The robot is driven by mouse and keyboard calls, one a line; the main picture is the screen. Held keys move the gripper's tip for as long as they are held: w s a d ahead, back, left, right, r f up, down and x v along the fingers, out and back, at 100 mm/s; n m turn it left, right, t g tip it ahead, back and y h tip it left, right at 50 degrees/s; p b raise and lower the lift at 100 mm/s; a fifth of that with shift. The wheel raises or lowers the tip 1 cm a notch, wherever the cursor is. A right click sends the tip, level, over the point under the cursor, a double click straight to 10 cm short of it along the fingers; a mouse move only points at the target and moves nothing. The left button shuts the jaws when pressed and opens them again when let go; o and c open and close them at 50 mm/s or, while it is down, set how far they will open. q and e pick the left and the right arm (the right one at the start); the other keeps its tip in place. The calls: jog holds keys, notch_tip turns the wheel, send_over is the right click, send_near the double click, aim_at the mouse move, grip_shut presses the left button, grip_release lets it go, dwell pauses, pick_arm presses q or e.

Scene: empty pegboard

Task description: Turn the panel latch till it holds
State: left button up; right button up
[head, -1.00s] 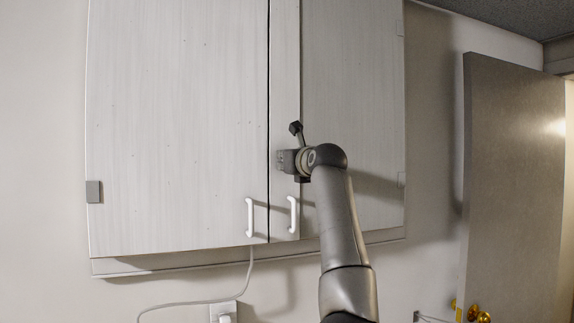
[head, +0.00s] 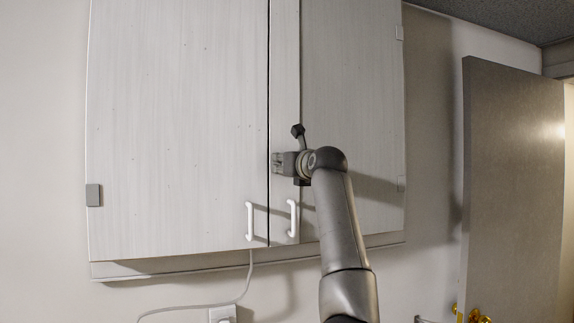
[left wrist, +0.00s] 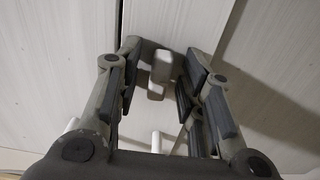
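A small white latch piece (left wrist: 160,68) stands out from the pale panels near the dark seam in the left wrist view. My left gripper (left wrist: 163,58) is open, with one finger on each side of it. A gap shows on the left side of the piece; the right finger is close, and I cannot tell if it touches. In the head view my left gripper (head: 279,162) is at the seam between the cabinet panels, above the handles. It hides the latch there. My right gripper is not in view.
Two white handles (head: 250,221) (head: 292,218) stick out just below the gripper. The wide left cabinet panel (head: 180,120) is flat and clear. A cable (head: 215,301) hangs below the cabinet. A grey door (head: 510,180) stands at the right.

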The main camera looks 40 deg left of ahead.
pick_arm(q)
jog(key=v, duration=1.2)
jog(key=shift+f, duration=0.1)
dwell(0.4)
